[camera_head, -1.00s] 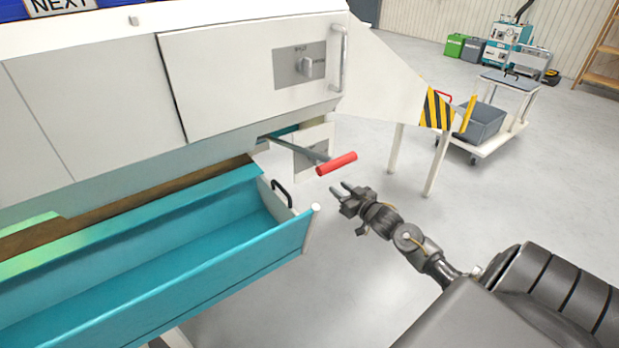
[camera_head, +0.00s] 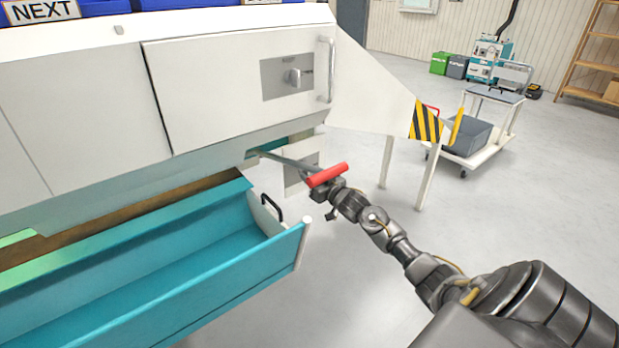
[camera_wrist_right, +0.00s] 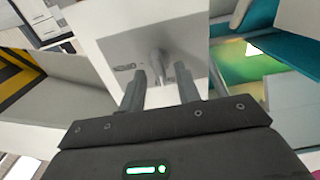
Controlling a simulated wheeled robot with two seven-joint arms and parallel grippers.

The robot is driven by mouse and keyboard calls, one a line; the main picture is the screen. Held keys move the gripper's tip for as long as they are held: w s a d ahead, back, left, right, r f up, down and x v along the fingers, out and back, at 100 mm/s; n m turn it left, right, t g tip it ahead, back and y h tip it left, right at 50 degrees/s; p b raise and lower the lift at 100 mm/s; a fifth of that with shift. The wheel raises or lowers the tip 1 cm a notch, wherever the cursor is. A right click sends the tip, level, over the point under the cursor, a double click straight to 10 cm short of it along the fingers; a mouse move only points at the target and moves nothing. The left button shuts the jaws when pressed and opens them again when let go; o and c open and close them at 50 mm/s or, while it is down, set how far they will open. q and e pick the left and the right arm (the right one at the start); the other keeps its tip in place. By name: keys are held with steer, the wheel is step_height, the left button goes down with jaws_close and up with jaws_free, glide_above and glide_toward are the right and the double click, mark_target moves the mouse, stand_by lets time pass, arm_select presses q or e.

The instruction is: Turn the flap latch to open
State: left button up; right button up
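A small white flap panel (camera_head: 296,180) hangs under the machine in the head view, mostly behind the red-gripped lever. In the right wrist view the white panel (camera_wrist_right: 105,30) carries a grey plate with a latch knob (camera_wrist_right: 158,57). My right gripper (camera_wrist_right: 160,72) is open, its two fingers pointing at the plate with the knob seen between their tips; I cannot tell whether they touch it. In the head view my right gripper (camera_head: 322,192) is partly hidden behind the red handle (camera_head: 327,174). My left gripper is not in view.
An upper white door (camera_head: 220,100) has another knob (camera_head: 294,77) and a bar handle (camera_head: 325,70). A teal drawer (camera_head: 270,245) stands out at lower left, its black handle (camera_head: 272,207) near my arm. A cart (camera_head: 470,145) stands at the right.

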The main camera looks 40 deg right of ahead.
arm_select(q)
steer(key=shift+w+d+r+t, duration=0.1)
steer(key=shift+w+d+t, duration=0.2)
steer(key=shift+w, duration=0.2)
arm_select(e)
steer(key=shift+w, duration=0.7)
